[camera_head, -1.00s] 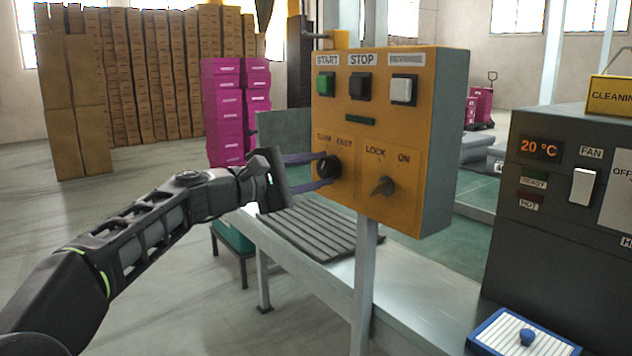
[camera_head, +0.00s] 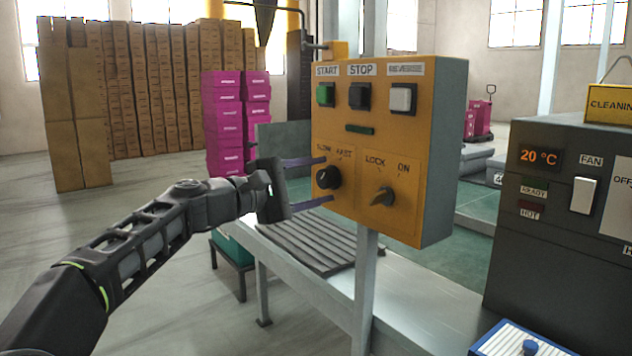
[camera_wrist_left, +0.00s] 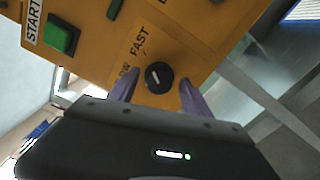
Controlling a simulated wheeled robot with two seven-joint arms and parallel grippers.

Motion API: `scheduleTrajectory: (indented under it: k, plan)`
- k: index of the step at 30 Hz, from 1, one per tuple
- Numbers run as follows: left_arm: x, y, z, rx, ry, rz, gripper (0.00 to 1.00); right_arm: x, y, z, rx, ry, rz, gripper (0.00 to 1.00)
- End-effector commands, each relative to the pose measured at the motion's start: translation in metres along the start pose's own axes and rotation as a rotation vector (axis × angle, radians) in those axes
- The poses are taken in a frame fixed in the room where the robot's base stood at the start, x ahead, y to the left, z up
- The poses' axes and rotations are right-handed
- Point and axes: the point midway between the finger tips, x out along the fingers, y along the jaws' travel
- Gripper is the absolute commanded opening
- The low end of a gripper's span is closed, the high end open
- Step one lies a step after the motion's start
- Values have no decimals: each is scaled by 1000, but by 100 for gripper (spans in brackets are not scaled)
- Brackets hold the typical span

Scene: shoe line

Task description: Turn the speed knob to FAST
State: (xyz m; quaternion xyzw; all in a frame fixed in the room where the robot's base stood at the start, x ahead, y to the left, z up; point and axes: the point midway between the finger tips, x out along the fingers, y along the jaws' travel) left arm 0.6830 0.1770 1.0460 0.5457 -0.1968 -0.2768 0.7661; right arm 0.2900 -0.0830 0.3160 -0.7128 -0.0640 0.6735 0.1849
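The yellow control box (camera_head: 345,205) carries a round black speed knob (camera_head: 328,177) under the SLOW and FAST labels. My left gripper (camera_head: 328,180) faces the knob with its purple fingers spread, one above and one below it. In the left wrist view, the knob (camera_wrist_left: 159,77) sits between the open fingertips (camera_wrist_left: 160,88), with a gap on each side. The knob's small white mark appears to lean toward the FAST label (camera_wrist_left: 138,42), though its exact angle is hard to read. My right gripper is not in view.
A LOCK/ON switch (camera_head: 383,197) is right of the knob. Green START (camera_head: 325,95), black STOP (camera_head: 359,96) and white (camera_head: 402,98) buttons are above. A ribbed conveyor (camera_head: 310,240) runs below, and a dark heater unit (camera_head: 545,225) stands right.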

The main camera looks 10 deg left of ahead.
Motion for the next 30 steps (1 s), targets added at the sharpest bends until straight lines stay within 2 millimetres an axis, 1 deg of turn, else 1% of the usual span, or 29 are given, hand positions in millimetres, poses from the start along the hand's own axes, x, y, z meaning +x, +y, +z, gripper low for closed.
scheduleTrajectory:
  k: [6, 10, 14, 22, 26, 30]
  plan:
    - [0, 0, 0, -1, 0, 1, 57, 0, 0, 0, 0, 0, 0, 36]
    - [-6, 0, -1, -1, 2, 1, 57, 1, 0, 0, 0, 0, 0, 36]
    - [-21, 0, -1, -1, 3, 2, 57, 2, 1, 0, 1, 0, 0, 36]
    - [-65, 1, -1, -1, 3, 2, 57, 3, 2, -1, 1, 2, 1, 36]
    - [-76, 0, 0, 0, 0, 1, 57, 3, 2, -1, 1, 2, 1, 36]
    - [-78, 0, 0, 0, 0, 0, 57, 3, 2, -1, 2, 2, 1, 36]
